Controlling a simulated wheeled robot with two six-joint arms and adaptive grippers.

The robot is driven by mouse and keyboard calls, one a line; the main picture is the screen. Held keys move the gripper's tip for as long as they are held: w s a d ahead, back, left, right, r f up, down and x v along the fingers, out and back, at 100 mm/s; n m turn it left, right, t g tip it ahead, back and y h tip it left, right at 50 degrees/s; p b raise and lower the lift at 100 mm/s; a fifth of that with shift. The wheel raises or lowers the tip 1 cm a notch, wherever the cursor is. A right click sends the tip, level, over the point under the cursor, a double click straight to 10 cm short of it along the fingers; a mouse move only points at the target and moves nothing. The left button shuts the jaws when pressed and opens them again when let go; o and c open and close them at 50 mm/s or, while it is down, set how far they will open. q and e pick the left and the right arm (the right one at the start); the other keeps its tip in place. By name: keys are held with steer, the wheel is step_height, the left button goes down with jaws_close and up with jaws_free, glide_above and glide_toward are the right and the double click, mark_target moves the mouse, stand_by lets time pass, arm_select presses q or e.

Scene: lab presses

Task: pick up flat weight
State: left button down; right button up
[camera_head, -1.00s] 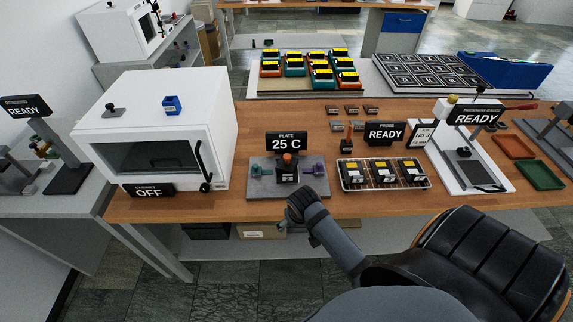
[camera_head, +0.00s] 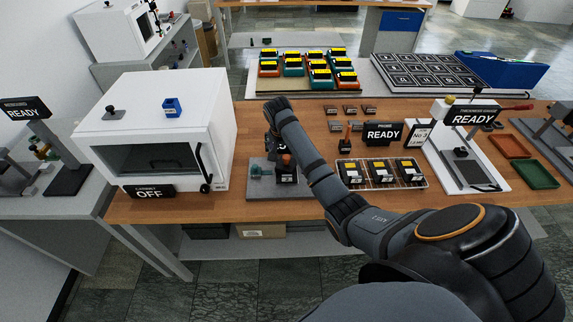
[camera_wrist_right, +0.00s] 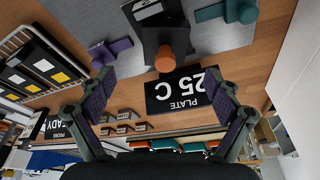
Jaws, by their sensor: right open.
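My right gripper (camera_head: 271,142) is above the heating plate's station in the head view, partly hidden by my own wrist. In the right wrist view my right gripper (camera_wrist_right: 159,75) is open, its two fingers apart with nothing between the pads. A dark block with an orange knob (camera_wrist_right: 166,58) stands on the grey plate base, just beyond the fingertips in that view; it shows in the head view (camera_head: 286,172) below my wrist. Several small flat grey pieces (camera_head: 351,109) lie on the bench to the right. I cannot tell which is the flat weight. The left gripper is not in view.
The "25 C" sign (camera_wrist_right: 180,92) stands close to the fingers. Purple (camera_wrist_right: 110,48) and teal (camera_wrist_right: 215,12) clamps flank the block. A white oven (camera_head: 152,120) stands left; a wire rack (camera_head: 380,173) and a press (camera_head: 460,150) stand right.

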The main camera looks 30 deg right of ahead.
mark_target(285, 158)
steer(key=x, duration=0.2)
steer(key=shift+w+d+f, duration=0.1)
steer(key=shift+w+f, duration=0.1)
steer(key=shift+f, duration=0.2)
steer(key=x, duration=0.1)
steer(key=p+x, duration=0.1)
steer(key=x, duration=0.3)
steer(key=shift+w+a+p, duration=0.15)
steer(key=shift+a+p, duration=0.15)
steer(key=c, duration=1.7)
steer(key=shift+c, duration=1)
steer(key=shift+w+r, duration=0.1)
steer(key=shift+r, duration=0.2)
